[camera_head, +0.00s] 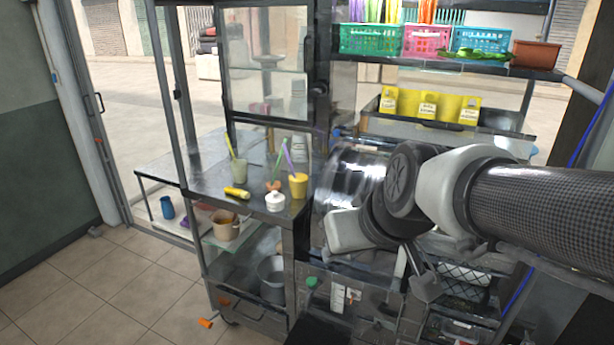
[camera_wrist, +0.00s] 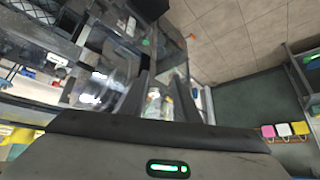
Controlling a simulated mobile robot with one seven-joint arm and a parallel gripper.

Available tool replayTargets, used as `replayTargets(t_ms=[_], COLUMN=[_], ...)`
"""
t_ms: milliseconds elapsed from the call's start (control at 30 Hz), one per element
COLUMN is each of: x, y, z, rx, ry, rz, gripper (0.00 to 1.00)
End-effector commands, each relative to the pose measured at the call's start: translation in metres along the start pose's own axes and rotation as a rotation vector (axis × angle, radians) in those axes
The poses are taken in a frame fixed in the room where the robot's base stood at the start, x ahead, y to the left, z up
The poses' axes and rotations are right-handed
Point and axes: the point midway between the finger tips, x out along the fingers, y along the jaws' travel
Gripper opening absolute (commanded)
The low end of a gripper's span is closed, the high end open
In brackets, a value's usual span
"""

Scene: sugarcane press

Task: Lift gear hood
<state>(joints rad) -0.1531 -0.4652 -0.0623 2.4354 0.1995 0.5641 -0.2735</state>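A clear, shiny curved cover, which looks like the gear hood (camera_head: 345,190), stands on the press in the middle of the head view, partly behind my arm. What looks like the same cover (camera_wrist: 103,85) shows in the wrist view, just left of my fingers. My gripper (camera_head: 413,272) points down in front of the press, to the lower right of the cover. In the wrist view my gripper (camera_wrist: 160,88) has its two dark fingers apart, with nothing held between them. I cannot tell whether a finger touches the cover.
A metal counter left of the press holds a yellow cup (camera_head: 298,185), a white jar (camera_head: 275,201) and a glass (camera_head: 240,171). A shelf with colored baskets (camera_head: 370,38) is above. A metal pot (camera_head: 272,278) stands below. Tiled floor (camera_head: 120,285) is mostly clear at left.

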Motion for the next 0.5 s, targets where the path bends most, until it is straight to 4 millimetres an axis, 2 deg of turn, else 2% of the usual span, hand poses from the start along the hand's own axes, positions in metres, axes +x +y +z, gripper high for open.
replayTargets(t_ms=[33, 133, 267, 300, 400, 500], x=[0.044, 0.107, 0.191, 0.217, 0.278, 0.331], y=[-0.01, -0.02, -0.024, -0.022, -0.015, -0.003], z=[-0.006, -0.029, -0.042, -0.041, -0.032, -0.015], rx=[-0.044, -0.124, -0.24, -0.281, -0.402, -0.551], ry=[0.019, 0.088, 0.152, 0.164, 0.177, 0.171], rz=[-0.028, -0.029, 0.052, 0.095, 0.229, 0.398], gripper=[0.29, 0.29, 0.29, 0.29, 0.29, 0.29])
